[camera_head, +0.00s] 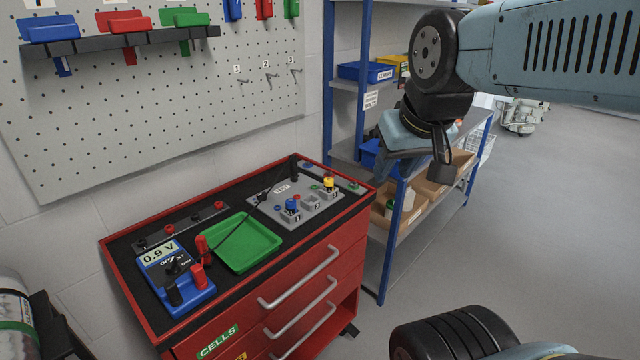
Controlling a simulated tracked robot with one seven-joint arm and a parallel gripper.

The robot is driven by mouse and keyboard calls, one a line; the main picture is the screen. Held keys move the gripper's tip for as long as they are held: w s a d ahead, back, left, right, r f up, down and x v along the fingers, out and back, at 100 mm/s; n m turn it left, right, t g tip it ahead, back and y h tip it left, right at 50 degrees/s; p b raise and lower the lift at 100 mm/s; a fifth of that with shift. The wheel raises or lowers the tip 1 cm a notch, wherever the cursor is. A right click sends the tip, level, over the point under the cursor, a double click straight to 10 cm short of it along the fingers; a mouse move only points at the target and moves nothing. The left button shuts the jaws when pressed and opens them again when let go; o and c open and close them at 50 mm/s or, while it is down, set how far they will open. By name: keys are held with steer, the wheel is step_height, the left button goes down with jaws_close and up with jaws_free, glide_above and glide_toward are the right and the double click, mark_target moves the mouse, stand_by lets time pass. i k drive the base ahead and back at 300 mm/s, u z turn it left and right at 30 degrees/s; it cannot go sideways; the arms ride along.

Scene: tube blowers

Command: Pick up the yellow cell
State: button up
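The yellow cell (328,183) stands upright in the rightmost socket of a grey test block (270,204) on top of the red tool cart (352,205). A blue cell (292,206) stands in the left socket of the same block. The middle socket between them looks empty. My gripper (443,163) hangs to the right of the cart, in front of the shelf, well apart from the yellow cell. It is seen from the side, so whether its fingers are open or shut is unclear. I see nothing held in it.
A green tray (242,243) and a blue meter (172,280) reading 0.9 V, with red and black probes, lie on the cart's left part. A dark upright post (293,167) stands behind the block. A shelf rack (392,240) with boxes stands right of the cart. Open floor lies further right.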

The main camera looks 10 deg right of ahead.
mark_target(328, 187)
steer(key=u, duration=0.05)
steer(key=k, duration=0.6)
steer(key=z, duration=0.3)
steer(key=i, duration=0.45)
steer(key=z, duration=0.7)
steer(key=i, duration=1)
steer(key=u, duration=0.4)
